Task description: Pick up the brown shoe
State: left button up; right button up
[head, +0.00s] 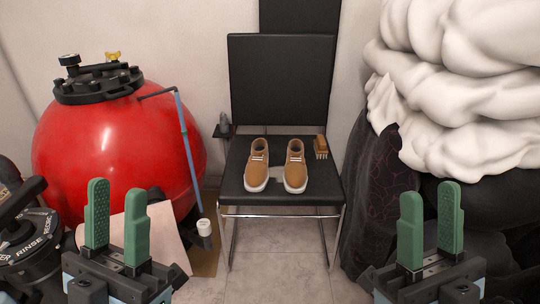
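Two brown shoes with white soles stand side by side on the seat of a black chair, toes toward me: the left shoe (257,165) and the right shoe (295,167). My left gripper (117,222) is at the lower left, in front of the red tank, with its green fingers apart and nothing between them. My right gripper (430,226) is at the lower right, in front of the dark and white bundles, with its green fingers apart and empty. Both grippers are well away from the shoes.
The black chair (280,80) has thin metal legs. A small brown brush (321,146) is on the seat's right side. A red tank (110,140) with a blue pipe (190,150) stands left. White padding (455,80) bulges at right. The tiled floor (280,265) before the chair is clear.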

aim_at(255, 177)
jog(key=u, duration=0.3)
jog(key=i, duration=1.1)
jog(key=u, duration=0.75)
